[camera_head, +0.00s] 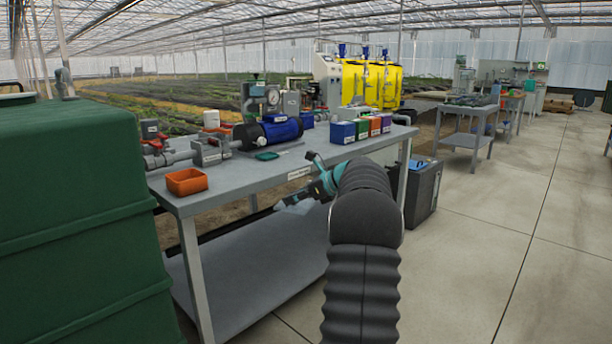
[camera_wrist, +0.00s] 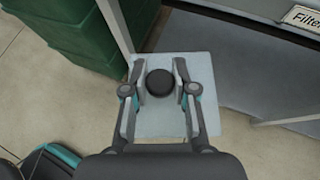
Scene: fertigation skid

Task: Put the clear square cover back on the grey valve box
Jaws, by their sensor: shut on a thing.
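My gripper (camera_wrist: 160,74) is shut on the black knob (camera_wrist: 160,83) of the clear square cover (camera_wrist: 204,117). The cover lies flat below the fingers in the wrist view, in the air beyond the bench's front edge. In the head view my gripper (camera_head: 305,200) is in front of the bench, below its top, and the pale cover (camera_head: 292,208) shows partly at its tip. A grey box (camera_head: 210,151) with a red part at its top stands on the left of the bench, likely the valve box. Its inside cannot be made out.
The grey bench (camera_head: 245,171) carries an orange tray (camera_head: 187,181), a blue pump (camera_head: 268,132), a green item (camera_head: 266,156) and several small coloured boxes (camera_head: 343,132). A large green tank (camera_head: 75,215) stands close on the left. The floor at right is open.

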